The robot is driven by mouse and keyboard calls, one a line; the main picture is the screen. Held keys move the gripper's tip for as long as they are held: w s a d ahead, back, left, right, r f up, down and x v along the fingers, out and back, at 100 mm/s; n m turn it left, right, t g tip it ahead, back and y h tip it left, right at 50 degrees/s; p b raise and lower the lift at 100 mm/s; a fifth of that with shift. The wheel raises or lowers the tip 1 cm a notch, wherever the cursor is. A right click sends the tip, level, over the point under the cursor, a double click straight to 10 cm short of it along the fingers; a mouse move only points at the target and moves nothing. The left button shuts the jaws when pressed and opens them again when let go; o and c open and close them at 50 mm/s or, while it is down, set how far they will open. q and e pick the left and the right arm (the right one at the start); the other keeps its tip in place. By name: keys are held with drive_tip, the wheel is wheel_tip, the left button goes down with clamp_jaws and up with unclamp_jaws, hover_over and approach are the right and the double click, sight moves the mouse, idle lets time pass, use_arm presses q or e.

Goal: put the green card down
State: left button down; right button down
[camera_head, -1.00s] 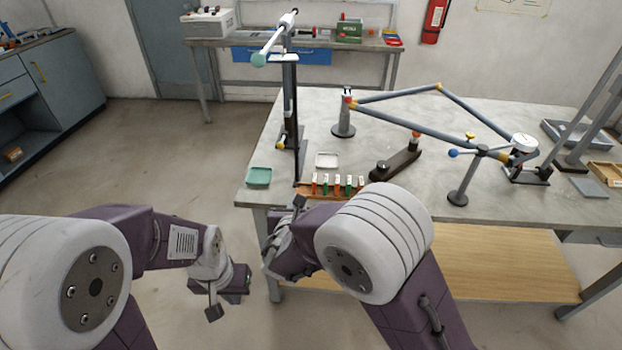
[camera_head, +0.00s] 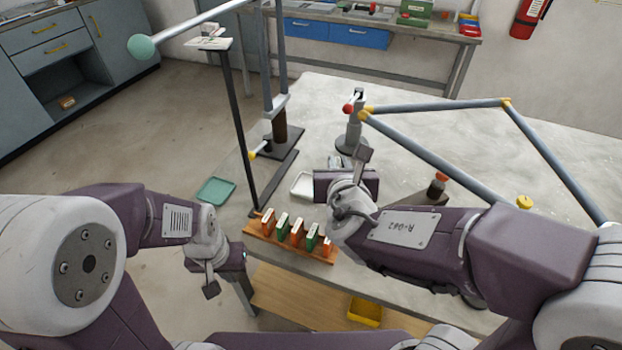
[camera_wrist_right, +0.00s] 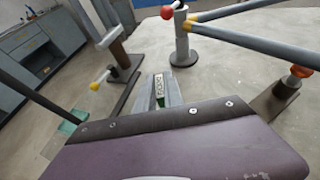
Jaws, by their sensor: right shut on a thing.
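My right gripper (camera_head: 348,172) is over the table beside the white tray (camera_head: 303,186). In the right wrist view its fingers (camera_wrist_right: 166,92) are shut on a narrow green card (camera_wrist_right: 158,90) with a white lettered label. The card is hidden in the head view, and I cannot tell whether it touches anything below. A green tray (camera_head: 216,190) lies at the table's left edge and partly shows in the right wrist view (camera_wrist_right: 70,126). My left gripper (camera_head: 210,284) hangs low in front of the table, its jaw opening unclear.
A wooden rack (camera_head: 290,243) with several orange and green cards stands at the table's front edge. A jointed bar frame (camera_head: 430,165) spans the right side. A red-topped post (camera_head: 438,184) is nearby.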

drive_tip(key=w+a+f+b, duration=0.1)
drive_tip(key=w+a+f, duration=0.1)
drive_tip(key=w+f, duration=0.1)
drive_tip(key=w+a+f+b, duration=0.1)
drive_tip(key=w+a+f, duration=0.1)
drive_tip(key=f, duration=0.2)
drive_tip(key=w+a+f+b, duration=0.1)
drive_tip(key=w+a+f, duration=0.1)
drive_tip(key=w+f, duration=0.1)
drive_tip(key=shift+w+f, duration=0.25)
drive_tip(key=shift+w, duration=0.1)
drive_tip(key=shift+f, duration=0.1)
drive_tip(key=shift+f+b, duration=0.15)
drive_tip(key=shift+b, duration=0.15)
drive_tip(key=c, duration=1.5)
unclamp_jaws()
drive_tip(key=shift+o, duration=0.2)
